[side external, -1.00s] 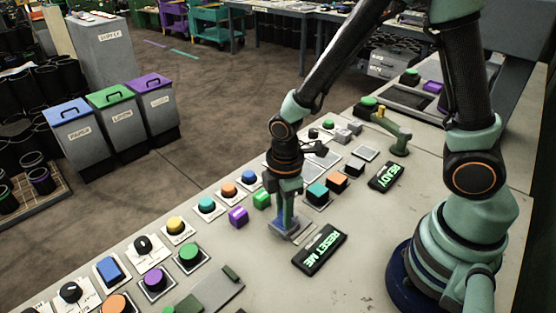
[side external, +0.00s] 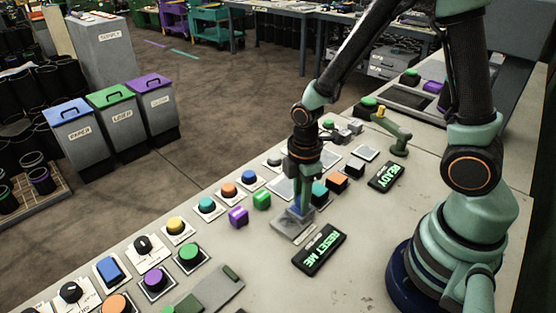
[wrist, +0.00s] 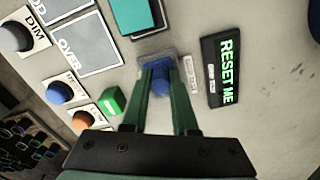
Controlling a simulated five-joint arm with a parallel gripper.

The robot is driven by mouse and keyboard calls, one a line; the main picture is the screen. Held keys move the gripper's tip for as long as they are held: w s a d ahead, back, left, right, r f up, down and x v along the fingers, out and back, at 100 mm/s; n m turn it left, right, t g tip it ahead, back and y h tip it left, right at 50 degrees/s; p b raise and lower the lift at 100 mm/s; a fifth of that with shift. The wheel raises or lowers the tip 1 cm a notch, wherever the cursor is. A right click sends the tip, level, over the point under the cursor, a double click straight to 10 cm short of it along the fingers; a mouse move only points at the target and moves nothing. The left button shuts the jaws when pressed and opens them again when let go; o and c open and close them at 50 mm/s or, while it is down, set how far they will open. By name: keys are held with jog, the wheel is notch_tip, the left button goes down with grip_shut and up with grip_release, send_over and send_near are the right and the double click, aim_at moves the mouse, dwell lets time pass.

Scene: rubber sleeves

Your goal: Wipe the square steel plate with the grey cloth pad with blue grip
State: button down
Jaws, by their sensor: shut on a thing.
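My gripper (side external: 298,208) is shut on the blue grip (wrist: 160,82) of the grey cloth pad (side external: 290,226). In the wrist view my gripper (wrist: 157,74) has its two green fingers on either side of the grip. The pad shows under the fingertips, beside a small white label; I cannot tell whether it touches the bench. A flat grey square with a pale border (side external: 281,189) lies just beyond the pad, and it also shows in the wrist view (wrist: 92,48). A similar square (wrist: 62,6) lies beyond it. I cannot tell which is the steel plate.
The black RESET ME sign (side external: 319,249) lies close to the pad. A teal block (side external: 319,192) and an orange block (side external: 337,183) stand at the right. Green (side external: 262,200) and purple (side external: 238,215) cubes stand at the left, near a row of buttons.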

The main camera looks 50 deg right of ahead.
jog(key=shift+a+f, duration=0.15)
jog(key=shift+a, duration=1.5)
jog(key=shift+s+a, duration=0.1)
jog(key=shift+a, duration=0.05)
jog(key=shift+a, duration=1.45)
jog(key=shift+r, duration=3.15)
